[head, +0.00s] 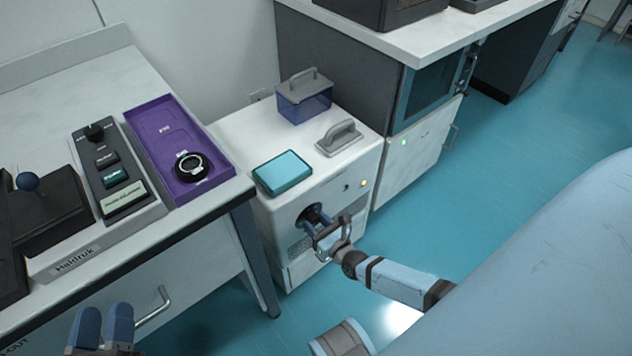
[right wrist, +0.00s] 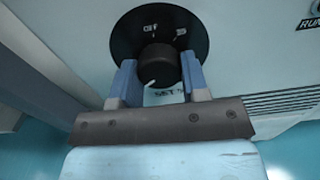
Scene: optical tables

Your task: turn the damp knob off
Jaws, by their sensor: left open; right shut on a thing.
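A black round knob (right wrist: 158,66) on a black disc (right wrist: 160,25) is set in the front of the white cabinet (head: 345,193). The disc bears a label that looks like "OFF" at its upper left and another mark at upper right. The knob's white pointer line is at its lower left in the right wrist view. My right gripper (head: 318,222) is shut on this knob, one blue finger on each side; it also shows in the right wrist view (right wrist: 160,80). My left gripper (head: 103,310) is open and empty at the lower left, before the left bench.
The cabinet top holds a teal box (head: 283,172), a blue bin (head: 304,100) and a grey handled block (head: 339,137). The left bench carries a control panel (head: 112,170) with another black knob (head: 95,131) and a purple tray (head: 165,128). Teal floor (head: 480,170) is open at right.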

